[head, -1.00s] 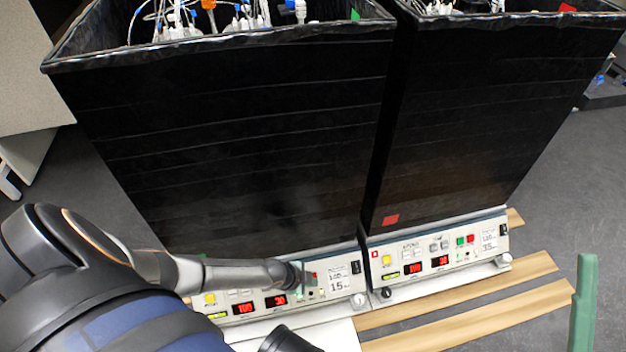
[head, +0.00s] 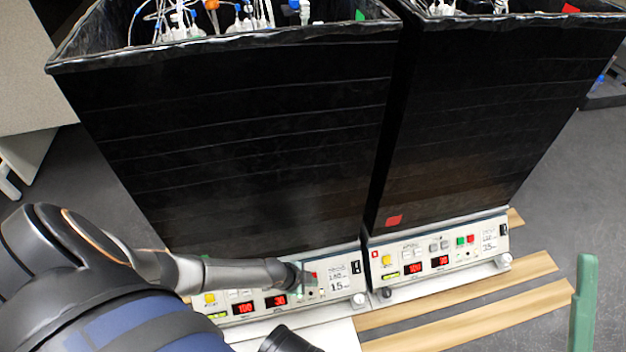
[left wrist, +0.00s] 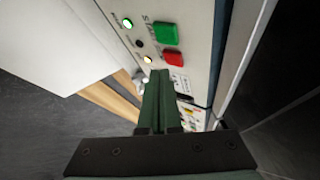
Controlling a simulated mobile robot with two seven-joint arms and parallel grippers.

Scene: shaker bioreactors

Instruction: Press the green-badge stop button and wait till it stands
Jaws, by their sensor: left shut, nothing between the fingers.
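The left shaker's tall black box (head: 235,150) carries a green badge (head: 360,15) at its top rim. Its front panel (head: 343,287) has lit red displays and a red button (head: 313,275). In the left wrist view the red stop button (left wrist: 173,59) sits beside a green button (left wrist: 166,33). My left gripper (head: 300,281) is shut and empty, with its tip at the panel. In the left wrist view its green fingers (left wrist: 160,74) end beside the red button; contact cannot be told. A green finger-like piece (head: 584,300) at the right looks like my right gripper.
The right shaker (head: 470,120) stands close beside, with a red badge (head: 569,9) and its own green and red buttons (head: 465,240). Its displays are lit too. Wooden strips (head: 480,315) lie on the grey floor (head: 555,200), which is open at the right.

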